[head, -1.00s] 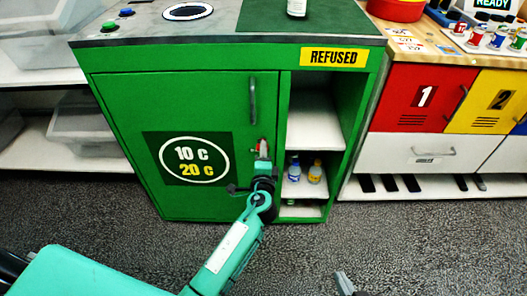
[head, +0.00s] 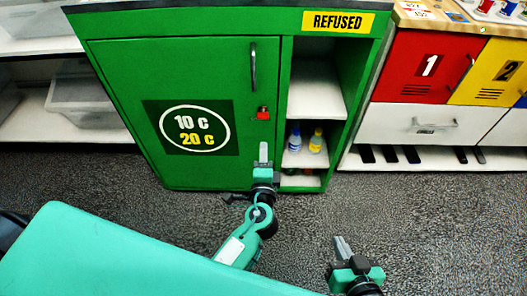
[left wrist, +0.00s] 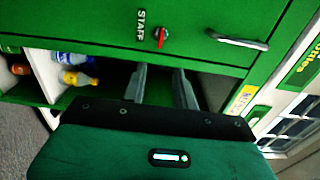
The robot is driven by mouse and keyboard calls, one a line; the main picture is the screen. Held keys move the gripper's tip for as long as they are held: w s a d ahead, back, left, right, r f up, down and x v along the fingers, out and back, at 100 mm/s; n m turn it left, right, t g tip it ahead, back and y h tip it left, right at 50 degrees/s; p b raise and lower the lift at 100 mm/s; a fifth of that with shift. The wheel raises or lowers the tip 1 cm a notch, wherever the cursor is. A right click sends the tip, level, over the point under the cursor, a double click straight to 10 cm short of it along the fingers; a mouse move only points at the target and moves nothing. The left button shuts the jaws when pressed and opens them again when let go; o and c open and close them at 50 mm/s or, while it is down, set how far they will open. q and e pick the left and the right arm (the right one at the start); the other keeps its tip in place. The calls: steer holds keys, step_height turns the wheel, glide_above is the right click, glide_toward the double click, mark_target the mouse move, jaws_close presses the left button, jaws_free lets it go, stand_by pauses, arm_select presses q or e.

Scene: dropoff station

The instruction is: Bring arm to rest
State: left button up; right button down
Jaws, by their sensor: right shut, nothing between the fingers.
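My left gripper (head: 263,152) is in front of the green cabinet (head: 112,90), below the red lock (head: 263,113) on its door. In the left wrist view its two fingers (left wrist: 162,85) stand apart with nothing between them, and the red lock (left wrist: 161,36) is beyond them, beside the word STAFF. My right gripper (head: 341,247) is low in the head view, over the grey floor, shut and empty. Both grippers are apart from the bottles. A big teal link of my arm covers the lower left of the head view.
The cabinet door has a metal handle (head: 253,66). Open shelves under the REFUSED sign (head: 338,21) hold a blue bottle (head: 294,139) and a yellow one (head: 316,140). Red and yellow lockers (head: 427,66) stand at right, a clear bin (head: 88,101) at left. The carpet (head: 440,215) is clear.

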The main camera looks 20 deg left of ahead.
stand_by(0.3)
